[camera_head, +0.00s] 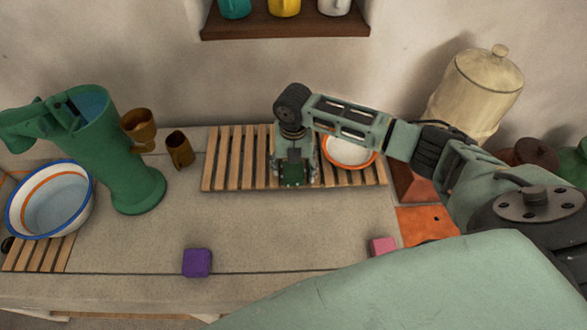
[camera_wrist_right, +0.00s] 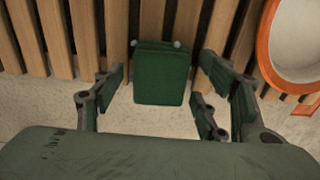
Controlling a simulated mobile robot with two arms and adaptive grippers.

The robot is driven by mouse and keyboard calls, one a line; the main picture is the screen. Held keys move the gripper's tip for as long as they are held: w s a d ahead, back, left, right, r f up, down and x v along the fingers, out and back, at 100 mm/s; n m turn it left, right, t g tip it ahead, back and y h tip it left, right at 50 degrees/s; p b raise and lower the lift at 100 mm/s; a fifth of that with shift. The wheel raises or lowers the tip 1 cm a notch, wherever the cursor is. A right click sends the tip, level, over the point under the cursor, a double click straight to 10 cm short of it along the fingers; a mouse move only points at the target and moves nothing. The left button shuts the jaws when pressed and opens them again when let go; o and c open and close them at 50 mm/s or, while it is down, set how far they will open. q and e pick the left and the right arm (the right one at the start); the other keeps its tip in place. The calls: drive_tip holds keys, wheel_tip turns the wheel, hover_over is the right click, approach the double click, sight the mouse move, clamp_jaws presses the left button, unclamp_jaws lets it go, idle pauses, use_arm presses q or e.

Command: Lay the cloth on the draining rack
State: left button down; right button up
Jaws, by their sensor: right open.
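The slatted wooden draining rack (camera_head: 234,158) stands on the counter near the back wall; its slats also show in the right wrist view (camera_wrist_right: 87,35). A small dark green folded piece, apparently the cloth (camera_wrist_right: 162,78), is at the rack's front edge, over the slat ends. In the head view the cloth (camera_head: 293,174) is mostly hidden by the gripper. My right gripper (camera_head: 293,180) is open above the rack, with its fingers apart on either side of the cloth in the wrist view. I cannot tell whether they touch it. My left gripper is not in view.
A white bowl with an orange rim (camera_head: 349,151) sits on the rack, right of my gripper. A purple block (camera_head: 197,263) and a pink block (camera_head: 383,246) lie near the counter's front. A green jug (camera_head: 125,165) and brown cups (camera_head: 180,149) stand left. The middle counter is clear.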

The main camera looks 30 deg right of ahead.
sight(293, 169)
wheel_tip(293, 169, up, 11)
drive_tip(key=b, duration=0.2)
drive_tip(key=shift+r+b, duration=0.2)
drive_tip(key=shift+b, duration=0.15)
